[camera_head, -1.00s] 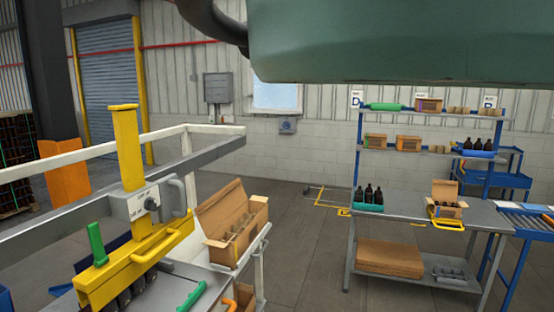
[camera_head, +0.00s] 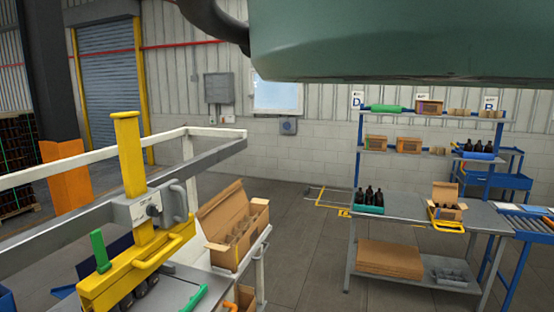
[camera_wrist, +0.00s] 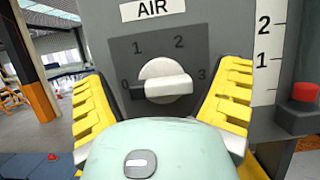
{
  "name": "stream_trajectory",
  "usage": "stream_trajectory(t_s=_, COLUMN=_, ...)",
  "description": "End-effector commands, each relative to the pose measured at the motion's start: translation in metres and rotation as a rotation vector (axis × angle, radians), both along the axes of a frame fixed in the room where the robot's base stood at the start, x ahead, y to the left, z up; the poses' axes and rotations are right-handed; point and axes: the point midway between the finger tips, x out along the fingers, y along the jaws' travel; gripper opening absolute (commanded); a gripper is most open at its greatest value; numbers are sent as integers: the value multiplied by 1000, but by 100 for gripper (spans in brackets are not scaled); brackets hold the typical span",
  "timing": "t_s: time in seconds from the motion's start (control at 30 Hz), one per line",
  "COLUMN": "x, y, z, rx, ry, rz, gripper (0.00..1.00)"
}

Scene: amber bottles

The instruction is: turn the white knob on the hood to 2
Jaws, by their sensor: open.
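In the wrist view, the white knob (camera_wrist: 166,82) sits on a dark dial plate marked 0, 1, 2 and 3, under an AIR label. Its raised bar lies nearly level, along the line between the 0 and the 3. My gripper (camera_wrist: 166,88) is open, with one yellow ribbed finger on each side of the knob. The fingers appear apart from the knob. The grey panel (camera_wrist: 215,35) of the hood is behind it. My gripper does not show in the head view.
A red button (camera_wrist: 305,92) and a white scale (camera_wrist: 266,55) are right of the dial. In the head view, a yellow post (camera_head: 129,155), a grey control box (camera_head: 146,208) and an open carton (camera_head: 232,225) stand at left. A shelved bench (camera_head: 400,220) stands at right, with clear floor between.

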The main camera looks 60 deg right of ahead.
Motion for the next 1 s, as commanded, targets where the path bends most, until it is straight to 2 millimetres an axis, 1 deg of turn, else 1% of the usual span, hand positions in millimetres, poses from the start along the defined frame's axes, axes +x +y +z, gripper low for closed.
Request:
stream_trajectory(t_s=0.1, x=0, y=-1, z=0, rx=0, ry=0, rz=-1, gripper=88)
stream_trajectory(t_s=0.7, x=0, y=-1, z=0, rx=0, ry=0, rz=-2, gripper=27)
stream_trajectory(t_s=0.77, x=0, y=-1, z=0, rx=-1, ry=0, rz=-1, gripper=21)
stream_trajectory(t_s=1.0, x=0, y=0, z=-1, rx=21, ry=6, rz=-2, gripper=21)
